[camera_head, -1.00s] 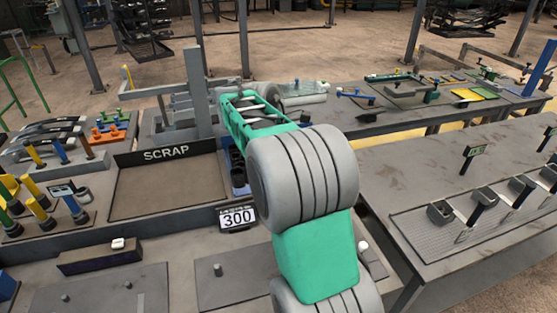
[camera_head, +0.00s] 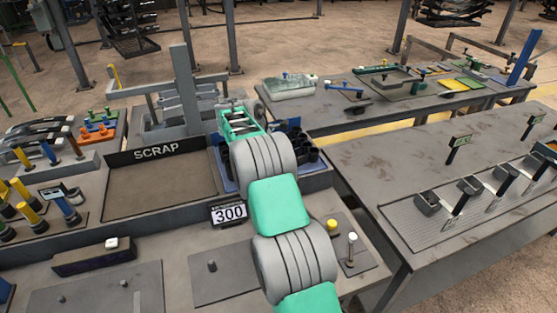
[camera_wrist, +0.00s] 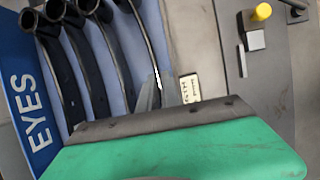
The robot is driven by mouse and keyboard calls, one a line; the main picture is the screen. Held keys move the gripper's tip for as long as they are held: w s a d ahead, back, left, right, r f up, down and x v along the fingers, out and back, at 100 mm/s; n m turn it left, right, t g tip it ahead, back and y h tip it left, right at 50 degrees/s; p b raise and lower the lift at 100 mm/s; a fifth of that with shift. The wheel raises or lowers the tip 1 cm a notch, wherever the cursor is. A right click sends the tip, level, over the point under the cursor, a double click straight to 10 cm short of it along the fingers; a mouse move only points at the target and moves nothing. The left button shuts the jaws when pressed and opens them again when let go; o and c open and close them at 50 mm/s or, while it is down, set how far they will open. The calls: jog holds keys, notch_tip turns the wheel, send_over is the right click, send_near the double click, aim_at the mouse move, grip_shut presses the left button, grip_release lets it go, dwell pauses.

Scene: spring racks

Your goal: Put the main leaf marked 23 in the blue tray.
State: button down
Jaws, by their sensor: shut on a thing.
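The blue tray (camera_wrist: 18,92), lettered EYES, fills the left of the wrist view. Several dark curved leaves (camera_wrist: 62,62) with rolled eye ends stand in it side by side. My gripper (camera_wrist: 159,92) is shut on a thin dark leaf (camera_wrist: 150,42), at the right side of this row, over or in the tray; I cannot tell if it touches the bottom. No 23 is legible on it. In the head view the blue tray (camera_head: 229,184) shows behind my arm, which hides the gripper and the held leaf.
A SCRAP bin (camera_head: 165,190) lies left of the blue tray. A 300 display (camera_head: 229,213) stands in front. A small pale label (camera_wrist: 190,88) and a yellow knob (camera_wrist: 261,12) are right of the gripper. Another bench (camera_head: 400,165) is at the right.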

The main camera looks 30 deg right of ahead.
jog(key=shift+f, duration=0.45)
jog(key=shift+f, duration=0.1)
jog(key=c, duration=1.9)
grip_release()
jog(key=shift+s+f, duration=0.1)
jog(key=shift+f, duration=0.05)
jog(key=o, duration=0.3)
jog(key=shift+o, duration=0.2)
